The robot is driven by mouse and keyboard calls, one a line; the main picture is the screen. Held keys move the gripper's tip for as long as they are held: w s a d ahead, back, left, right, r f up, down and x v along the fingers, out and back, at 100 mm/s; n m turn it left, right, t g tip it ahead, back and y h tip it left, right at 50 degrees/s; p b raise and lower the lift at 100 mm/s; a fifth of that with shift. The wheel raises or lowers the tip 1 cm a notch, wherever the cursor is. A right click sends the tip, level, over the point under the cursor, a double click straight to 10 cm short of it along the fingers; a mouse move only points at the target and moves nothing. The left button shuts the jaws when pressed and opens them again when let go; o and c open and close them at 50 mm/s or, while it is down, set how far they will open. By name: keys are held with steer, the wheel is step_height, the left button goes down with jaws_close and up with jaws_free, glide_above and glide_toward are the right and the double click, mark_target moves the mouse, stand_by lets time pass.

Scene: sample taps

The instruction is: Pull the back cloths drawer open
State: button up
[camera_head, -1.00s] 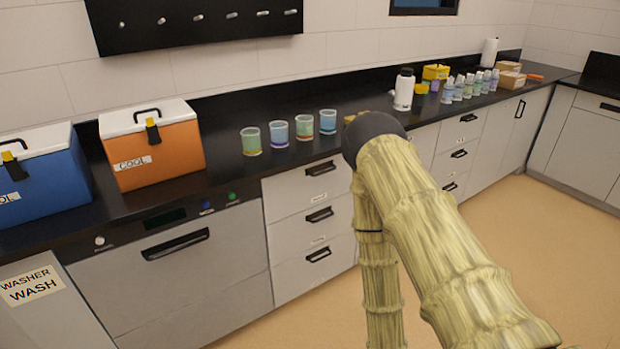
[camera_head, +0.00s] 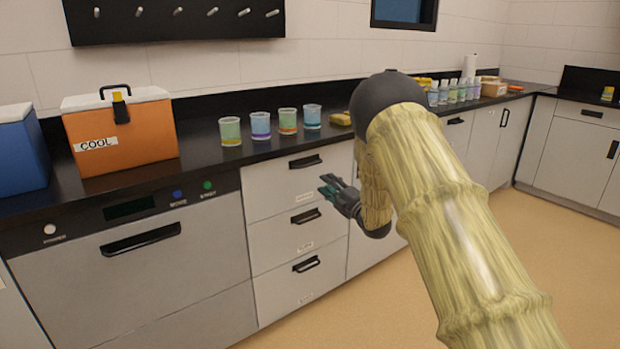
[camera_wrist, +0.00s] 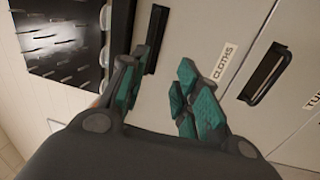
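The cloths drawer (camera_head: 290,185) is the top one of a grey three-drawer stack under the black counter, and it is shut. Its black handle (camera_head: 305,161) also shows in the wrist view (camera_wrist: 154,40), with the CLOTHS label (camera_wrist: 225,62) beside it. My gripper (camera_head: 330,187) is in front of the right part of the stack, a little lower than the top handle. In the wrist view its green-padded fingers (camera_wrist: 160,88) are apart with nothing between them. The top handle lies beyond the fingertips, apart from them as far as I can see.
A second drawer handle (camera_head: 306,215) and a third (camera_head: 306,264) are below. Several beakers (camera_head: 261,126) stand on the counter above. A washer (camera_head: 130,275) is to the left, with an orange cooler (camera_head: 120,130) above it. The floor (camera_head: 370,310) in front is clear.

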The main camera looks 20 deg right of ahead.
mark_target(310, 164)
steer(key=shift+n+y, duration=0.3)
steer(key=shift+n, duration=0.2)
steer(key=x, duration=0.4)
steer(key=r+b+x, duration=0.1)
steer(key=x, duration=0.6)
steer(key=shift+w+r, duration=0.3)
steer(key=shift+d, duration=0.1)
jaws_close()
